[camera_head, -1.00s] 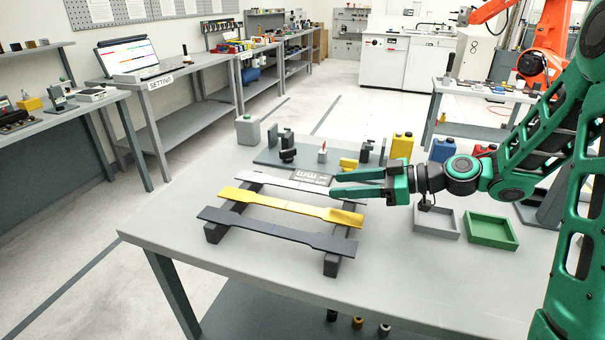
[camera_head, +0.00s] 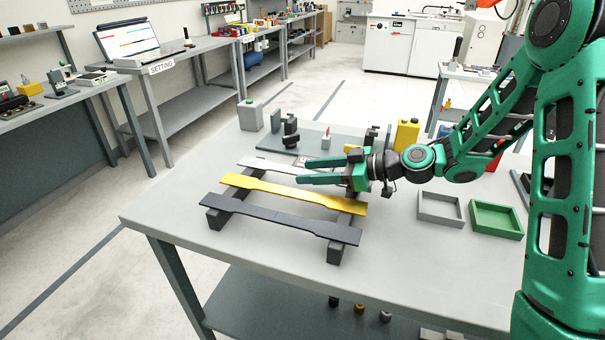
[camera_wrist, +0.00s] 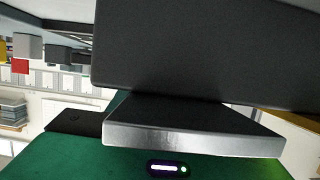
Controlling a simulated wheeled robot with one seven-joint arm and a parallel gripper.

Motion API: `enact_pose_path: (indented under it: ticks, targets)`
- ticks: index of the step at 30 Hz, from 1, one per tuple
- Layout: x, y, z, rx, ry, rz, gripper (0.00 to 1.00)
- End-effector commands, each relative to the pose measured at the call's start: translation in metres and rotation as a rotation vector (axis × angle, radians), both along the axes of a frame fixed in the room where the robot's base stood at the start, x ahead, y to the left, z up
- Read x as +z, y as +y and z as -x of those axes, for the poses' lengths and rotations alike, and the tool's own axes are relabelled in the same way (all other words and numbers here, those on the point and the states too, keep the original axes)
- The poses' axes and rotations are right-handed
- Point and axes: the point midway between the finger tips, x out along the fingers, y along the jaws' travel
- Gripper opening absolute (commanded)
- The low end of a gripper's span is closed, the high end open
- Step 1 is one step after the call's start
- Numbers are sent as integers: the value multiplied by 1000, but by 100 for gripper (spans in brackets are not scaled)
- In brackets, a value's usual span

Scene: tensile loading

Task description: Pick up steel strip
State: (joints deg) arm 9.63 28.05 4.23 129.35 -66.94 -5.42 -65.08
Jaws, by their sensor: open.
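The steel strip (camera_head: 262,165) is the pale silver bar farthest back of three dog-bone strips lying across two dark support bars. Its right part is hidden behind my gripper. My gripper (camera_head: 304,171) is open, with two green fingers pointing left, over the right half of the steel strip. I cannot tell whether the strip lies between the fingers or below them. A yellow strip (camera_head: 270,188) and a dark strip (camera_head: 280,218) lie in front of it. The wrist view shows a large dark surface and a grey-edged block close up; I cannot make out the strip there.
The dark support bars (camera_head: 343,245) rest on the grey table (camera_head: 170,205). A grey tray (camera_head: 440,209) and a green tray (camera_head: 497,220) stand right. Behind the strips is a grey-green plate with fixtures (camera_head: 291,135); a yellow bottle (camera_head: 407,134) and grey container (camera_head: 250,116) stand nearby.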

Motion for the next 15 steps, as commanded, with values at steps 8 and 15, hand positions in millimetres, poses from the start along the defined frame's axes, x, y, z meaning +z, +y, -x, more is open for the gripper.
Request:
enact_pose_path:
  ticks: [8,15]
  targets:
    - [-4,10,-4,0,1,0,45]
    - [-3,10,-3,0,1,0,12]
